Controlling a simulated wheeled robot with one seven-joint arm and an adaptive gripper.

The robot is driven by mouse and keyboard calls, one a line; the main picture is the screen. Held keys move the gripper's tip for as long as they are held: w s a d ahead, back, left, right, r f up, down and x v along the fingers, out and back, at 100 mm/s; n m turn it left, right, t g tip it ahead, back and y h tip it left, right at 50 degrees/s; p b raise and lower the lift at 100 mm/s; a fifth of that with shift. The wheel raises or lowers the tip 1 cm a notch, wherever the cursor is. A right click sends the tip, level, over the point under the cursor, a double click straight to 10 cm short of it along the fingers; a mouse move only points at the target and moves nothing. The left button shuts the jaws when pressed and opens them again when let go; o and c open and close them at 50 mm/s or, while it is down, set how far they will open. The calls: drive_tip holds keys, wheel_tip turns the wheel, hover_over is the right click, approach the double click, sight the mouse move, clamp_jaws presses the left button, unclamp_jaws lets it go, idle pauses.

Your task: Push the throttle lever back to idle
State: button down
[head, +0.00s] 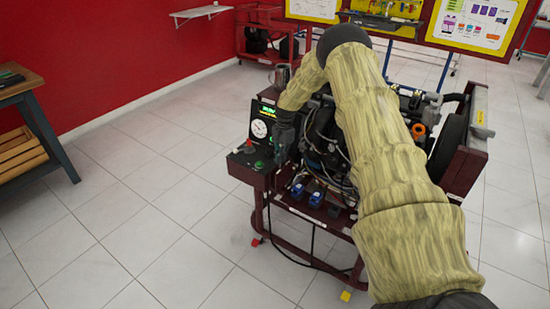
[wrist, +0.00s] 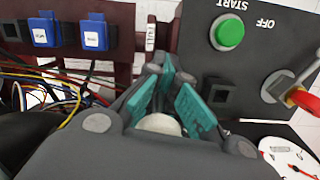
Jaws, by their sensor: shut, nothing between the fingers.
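The maroon control panel (head: 243,174) stands at the front left of the engine trainer. My gripper (head: 281,150) points down beside its right edge. In the wrist view my gripper (wrist: 172,88) has teal finger pads, shut with nothing held. The panel there shows a green START button (wrist: 229,34), a black square fitting (wrist: 218,95) and a red-tipped handle (wrist: 302,99) near the OFF label. These lie to the right of my fingers, apart from them. I cannot pick out the throttle lever for certain; my gripper hides part of the panel edge. A pale round surface shows between the finger bases.
Two blue-capped switches (wrist: 67,33) sit at the left in the wrist view, above loose coloured wires. A gauge display (head: 261,129) stands behind the panel. Engine hoses crowd the right side. A wooden bench (head: 22,85) is at the far left; the floor before it is clear.

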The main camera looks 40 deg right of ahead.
drive_tip(key=c, duration=2.2)
unclamp_jaws()
drive_tip(key=shift+d+r, duration=0.2)
drive_tip(key=shift+d, duration=0.4)
drive_tip(key=o, duration=0.4)
drive_tip(key=shift+c, duration=0.2)
drive_tip(key=shift+o, duration=0.2)
drive_tip(key=shift+w+r, duration=0.2)
drive_tip(key=shift+r, duration=0.2)
drive_tip(key=shift+o, duration=1.2)
drive_tip(key=r, duration=1)
drive_tip(key=shift+w+d+r, duration=0.15)
drive_tip(key=shift+d+r, duration=0.1)
drive_tip(key=shift+r, duration=0.1)
